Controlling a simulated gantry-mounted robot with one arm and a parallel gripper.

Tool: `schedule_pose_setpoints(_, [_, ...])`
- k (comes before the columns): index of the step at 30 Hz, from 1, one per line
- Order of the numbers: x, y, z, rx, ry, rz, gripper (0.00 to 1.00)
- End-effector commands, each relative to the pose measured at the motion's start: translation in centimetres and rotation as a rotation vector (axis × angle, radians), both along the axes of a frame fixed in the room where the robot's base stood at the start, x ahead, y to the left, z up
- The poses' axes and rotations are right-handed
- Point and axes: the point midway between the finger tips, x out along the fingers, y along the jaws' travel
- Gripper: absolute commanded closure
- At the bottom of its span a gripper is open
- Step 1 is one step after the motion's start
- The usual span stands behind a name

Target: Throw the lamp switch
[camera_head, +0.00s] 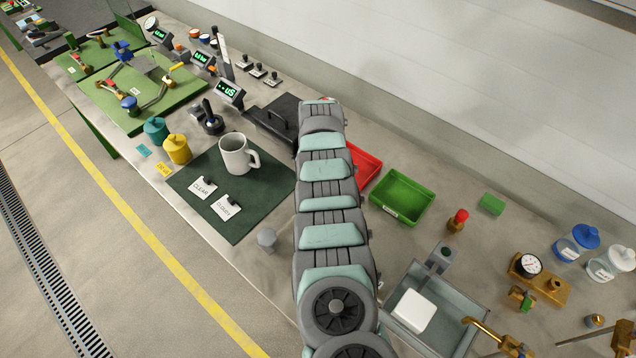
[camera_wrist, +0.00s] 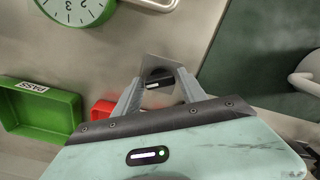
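My gripper (camera_wrist: 160,82) shows in the wrist view with its two grey fingers apart. Between and beyond the fingertips is a grey square plate (camera_wrist: 158,62) bearing a small black part (camera_wrist: 159,79) with a light stripe. It looks like a switch, but I cannot tell for sure that it is the lamp switch. I cannot tell whether the fingers touch it. In the head view my arm hides the gripper and this plate. Small black toggle-like parts (camera_head: 256,71) stand in a row at the bench's back edge.
A white mug (camera_head: 234,153) stands on a dark green mat (camera_head: 240,226). A black handled case (camera_head: 272,123) is near my arm.

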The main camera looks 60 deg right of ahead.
Motion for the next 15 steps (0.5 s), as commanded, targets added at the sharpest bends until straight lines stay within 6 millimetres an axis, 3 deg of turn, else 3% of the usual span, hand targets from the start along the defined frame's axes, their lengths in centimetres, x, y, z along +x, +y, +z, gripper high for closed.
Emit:
schedule_pose_setpoints(4, [0.0,0.0,0.0,-0.001,0.0,0.001,0.38])
schedule_pose_setpoints(11, [0.0,0.0,0.1,-0.001,0.0,0.001,0.38])
schedule_pose_setpoints(15, [0.2,-0.1,1.1,-0.005,-0.002,0.003,0.38])
